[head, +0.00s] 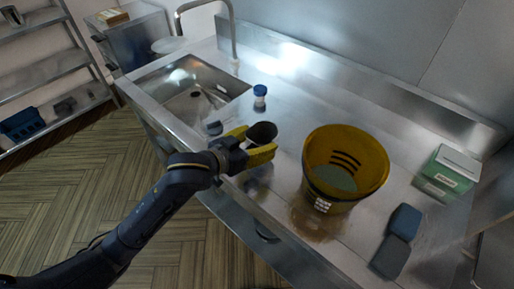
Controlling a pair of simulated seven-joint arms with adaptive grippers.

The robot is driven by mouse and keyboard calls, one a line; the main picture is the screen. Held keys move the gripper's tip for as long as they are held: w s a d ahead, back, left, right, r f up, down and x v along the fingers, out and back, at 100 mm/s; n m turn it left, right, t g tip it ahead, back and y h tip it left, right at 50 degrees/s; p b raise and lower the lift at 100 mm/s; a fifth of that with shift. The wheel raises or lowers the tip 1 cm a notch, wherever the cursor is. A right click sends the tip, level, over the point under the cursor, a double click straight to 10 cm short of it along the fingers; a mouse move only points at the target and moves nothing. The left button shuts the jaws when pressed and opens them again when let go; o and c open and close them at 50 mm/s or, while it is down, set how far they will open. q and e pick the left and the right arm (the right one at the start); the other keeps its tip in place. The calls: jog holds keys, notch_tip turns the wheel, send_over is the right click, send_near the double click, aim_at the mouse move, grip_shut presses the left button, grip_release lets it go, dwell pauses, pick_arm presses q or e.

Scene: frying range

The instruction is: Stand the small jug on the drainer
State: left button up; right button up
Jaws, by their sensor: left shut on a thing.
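The small jug (263,133) is dark and round-mouthed, and sits between the yellow fingers of my left gripper (256,143). The gripper is shut on it, with the jug's opening facing up and slightly tilted in the head view. The fingers hide much of its body. It is over the front part of the steel counter, right of the sink; I cannot tell whether its base touches the surface. The steel surface beside the sink (300,92) may be the drainer; no separate rack is clearly seen. My right gripper is not in view.
A yellow bucket (318,150) stands right of the jug. A blue-capped white bottle (260,97) stands behind it. The sink (160,87) with a tall tap (232,35) is to the left. A green-and-white box (447,172) and blue sponge-like blocks (404,221) are at the right.

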pick_arm(q)
jog(key=shift+f, duration=1.4)
jog(key=shift+f, duration=0.1)
jog(key=o, duration=1.6)
